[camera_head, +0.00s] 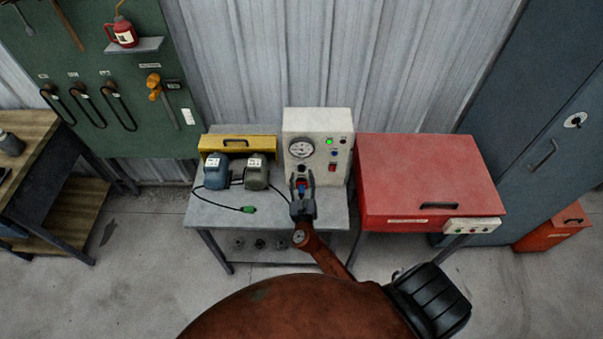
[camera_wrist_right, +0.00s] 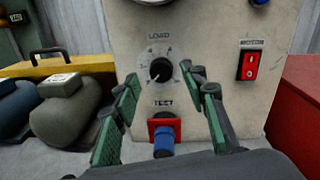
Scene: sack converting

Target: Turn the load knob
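The load knob (camera_wrist_right: 160,69) is a black round knob with a white mark on a grey dial, under the word LOAD on the front of a cream test box (camera_head: 317,125). In the head view the knob (camera_head: 301,168) shows small and dark below the gauge. My right gripper (camera_wrist_right: 164,88) is open in front of the box, its green-padded fingers to either side of and a little below the knob, with nothing between them. It also shows in the head view (camera_head: 302,180). I cannot tell how far the fingertips are from the panel. My left gripper is not in view.
A red rocker switch (camera_wrist_right: 249,65) is to the right. Two motors (camera_head: 216,171) and a yellow case (camera_head: 238,143) stand left on the grey table (camera_head: 207,212). A red cabinet (camera_head: 430,175) stands close right.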

